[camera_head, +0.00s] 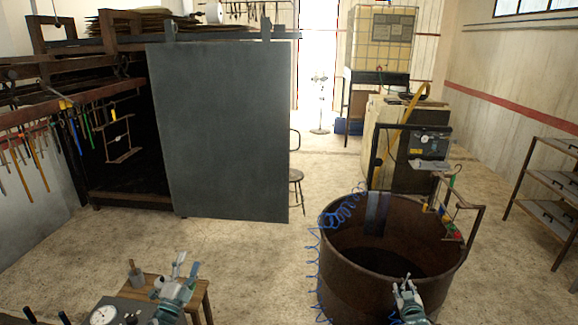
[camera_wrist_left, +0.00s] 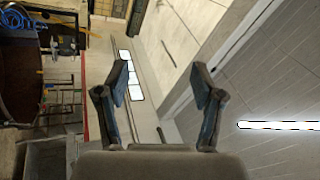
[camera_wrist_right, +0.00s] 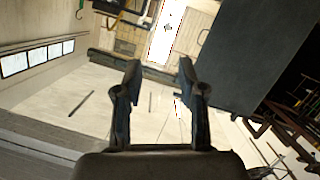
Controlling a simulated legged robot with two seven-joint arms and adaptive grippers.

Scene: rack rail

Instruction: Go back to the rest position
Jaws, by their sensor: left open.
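My left gripper (camera_head: 186,264) is at the lower left of the head view, in front of a small wooden table. In the left wrist view its fingers (camera_wrist_left: 160,82) are spread apart with nothing between them. My right gripper (camera_head: 405,287) is at the lower right, in front of the rusty round tub. In the right wrist view its fingers (camera_wrist_right: 160,74) are apart and empty, with a narrower gap than the left one. Neither gripper visibly touches anything.
A large grey panel (camera_head: 220,130) hangs at a dark rack (camera_head: 130,195) with tools on its left. The rusty tub (camera_head: 340,270) with a blue coiled hose stands right of centre. Shelves (camera_head: 545,180) stand far right. Floor between table and tub is clear.

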